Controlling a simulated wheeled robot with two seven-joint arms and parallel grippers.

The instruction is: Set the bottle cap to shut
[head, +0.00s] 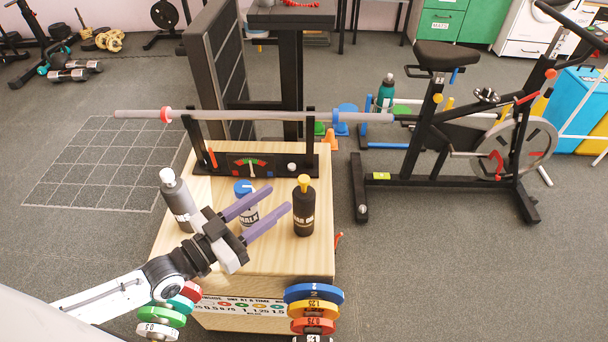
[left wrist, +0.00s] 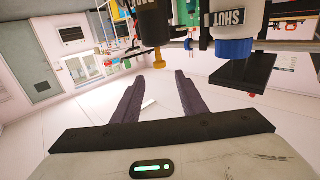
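A black bottle (head: 304,214) with a yellow cap (head: 304,182) stands upright on the wooden table. A white bottle (head: 246,213) with a blue cap (head: 244,188) and a grey bottle (head: 180,208) with a white cap (head: 167,177) stand to its left. My left gripper (head: 279,198) is open and empty, its purple fingers partly covering the white bottle and pointing toward the black one. In the left wrist view, the fingers (left wrist: 157,75) are apart, with the yellow cap (left wrist: 159,59) and blue cap (left wrist: 234,49) beyond them. My right gripper is not in view.
A rack with a gauge (head: 250,164) and a long bar (head: 250,115) stands at the table's (head: 170,247) back. Coloured weight plates (head: 313,292) hang at its front. An exercise bike (head: 450,130) stands to the right.

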